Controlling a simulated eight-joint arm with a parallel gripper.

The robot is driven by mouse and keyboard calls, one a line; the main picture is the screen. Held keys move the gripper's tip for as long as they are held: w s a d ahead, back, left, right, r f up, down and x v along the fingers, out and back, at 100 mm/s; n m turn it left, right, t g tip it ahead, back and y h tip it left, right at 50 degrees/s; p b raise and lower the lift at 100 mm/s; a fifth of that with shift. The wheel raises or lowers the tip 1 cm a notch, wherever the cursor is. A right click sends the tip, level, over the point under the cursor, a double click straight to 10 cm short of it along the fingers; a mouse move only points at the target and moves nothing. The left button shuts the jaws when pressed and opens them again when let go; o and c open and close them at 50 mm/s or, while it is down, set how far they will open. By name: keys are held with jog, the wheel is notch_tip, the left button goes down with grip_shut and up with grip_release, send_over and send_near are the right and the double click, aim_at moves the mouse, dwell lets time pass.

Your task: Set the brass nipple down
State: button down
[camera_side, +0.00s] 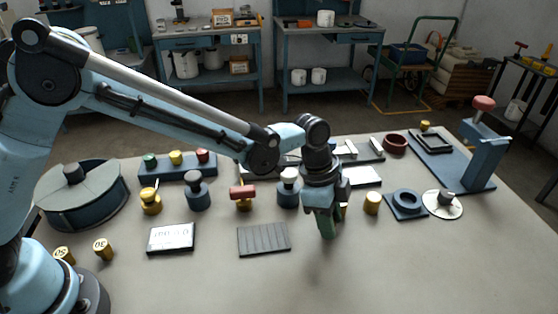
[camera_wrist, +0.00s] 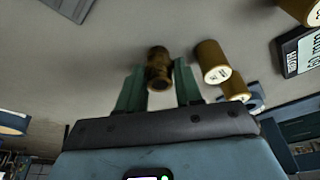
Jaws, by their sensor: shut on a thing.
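The brass nipple (camera_wrist: 158,72) is a short, dark brass cylinder. In the wrist view it sits between the two green fingers of my gripper (camera_wrist: 158,84), which is shut on it. In the side view my gripper (camera_side: 327,225) points down close over the table, right of the grey ribbed mat (camera_side: 264,240). The nipple cannot be made out there, hidden by the fingers. I cannot tell whether it touches the table (camera_side: 380,265).
A brass cylinder (camera_side: 372,203) stands just right of my gripper, beside a blue ring block (camera_side: 406,204) and a white disc (camera_side: 456,208). Behind is a grey-blue weight (camera_side: 288,190). A white display (camera_side: 171,237) lies left. The table's front right is clear.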

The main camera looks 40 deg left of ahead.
notch_tip(320, 180, up, 4)
jog(key=shift+f, duration=0.25)
jog(key=s+d+r, duration=0.5)
jog(key=s+r, duration=0.2)
jog(key=s, duration=0.3)
jog(key=w+a+n, duration=0.3)
jog(key=w+a, duration=0.1)
jog(key=a, duration=0.2)
jog(key=w+a+n+t, duration=0.1)
jog(key=w+a+n, duration=0.1)
jog(key=w+a, duration=0.2)
jog(key=w+a+r+n+t+y, duration=0.1)
jog(key=w+a+n, duration=0.2)
jog(key=a, duration=0.5)
jog(key=shift+w+a+n, duration=0.2)
jog(key=shift+w+n, duration=0.1)
jog(key=shift+w, duration=0.6)
jog(key=w+a+f, duration=0.2)
jog(key=a, duration=0.1)
jog(key=w+a+f, duration=0.2)
jog(key=a, duration=0.1)
jog(key=w+a+f, duration=0.2)
jog(key=a, duration=0.1)
jog(key=shift+w+a+f, duration=0.15)
jog(key=shift+a+f, duration=0.05)
jog(key=shift+a, duration=0.1)
jog(key=shift+w+a+f, duration=0.2)
jog(key=shift+a+f, duration=0.15)
jog(key=shift+f, duration=1.95)
